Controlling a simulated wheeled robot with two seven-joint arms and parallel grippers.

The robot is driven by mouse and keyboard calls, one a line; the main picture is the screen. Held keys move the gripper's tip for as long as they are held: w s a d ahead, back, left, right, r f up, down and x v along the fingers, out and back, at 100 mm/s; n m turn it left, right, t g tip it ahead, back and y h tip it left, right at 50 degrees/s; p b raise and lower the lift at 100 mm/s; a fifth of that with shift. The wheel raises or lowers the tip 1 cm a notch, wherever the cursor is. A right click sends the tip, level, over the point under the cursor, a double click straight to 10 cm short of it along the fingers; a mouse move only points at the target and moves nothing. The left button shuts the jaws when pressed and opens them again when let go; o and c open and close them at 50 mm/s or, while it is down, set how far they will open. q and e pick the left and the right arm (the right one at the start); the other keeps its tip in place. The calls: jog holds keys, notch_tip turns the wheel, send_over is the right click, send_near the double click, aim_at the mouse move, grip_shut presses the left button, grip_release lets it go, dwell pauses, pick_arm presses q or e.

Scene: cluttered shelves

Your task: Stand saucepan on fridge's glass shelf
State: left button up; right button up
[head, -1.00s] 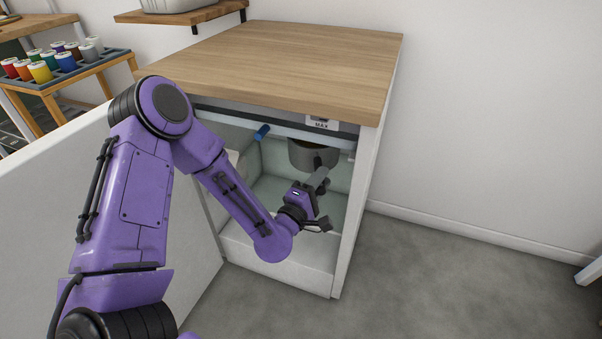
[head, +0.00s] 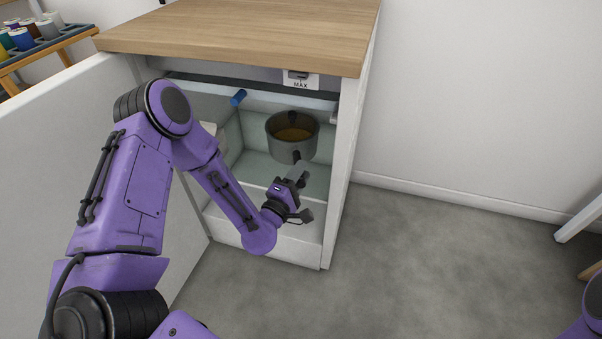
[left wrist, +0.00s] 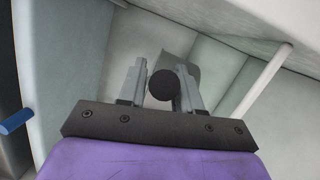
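The grey saucepan (head: 292,137), with orange-brown inside, is in the upper part of the open fridge, roughly upright, its handle pointing out toward me. My left gripper (head: 303,170) reaches in from the front, shut on the handle. In the left wrist view the dark round handle end (left wrist: 164,85) sits between the two fingers, with part of the grey pan (left wrist: 182,68) behind. The pale green glass shelf (head: 256,172) lies below the pan; the pan appears to be above it, though the gap is hard to judge. My right gripper is out of view.
The white fridge door (head: 60,190) stands open at left. The fridge's right wall (head: 345,170) is close to my gripper. A wooden worktop (head: 240,25) covers the fridge. A blue rod end (head: 238,97) juts inside, upper left.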

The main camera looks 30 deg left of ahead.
pick_arm(q)
jog(key=shift+o, duration=1.3)
jog(key=shift+r, duration=0.15)
jog(key=s+f, duration=0.2)
jog(key=s, duration=1)
jog(key=s+d+f+m+g+h, duration=0.2)
jog(key=s+d+f+m+g, duration=0.15)
jog(key=f+m+g, duration=0.5)
jog(key=s+a+f+m+g+y, duration=0.2)
jog(key=s+f+g, duration=0.2)
jog(key=s+f, duration=0.2)
jog(key=s+a+f+m+g+y, duration=0.2)
jog(key=s+a+f+g+y, duration=0.1)
jog(key=s+f, duration=0.4)
jog(key=s, duration=0.3)
jog(key=shift+s+m+g, duration=0.3)
jog(key=shift+m+g, duration=0.05)
jog(key=shift+a, duration=0.1)
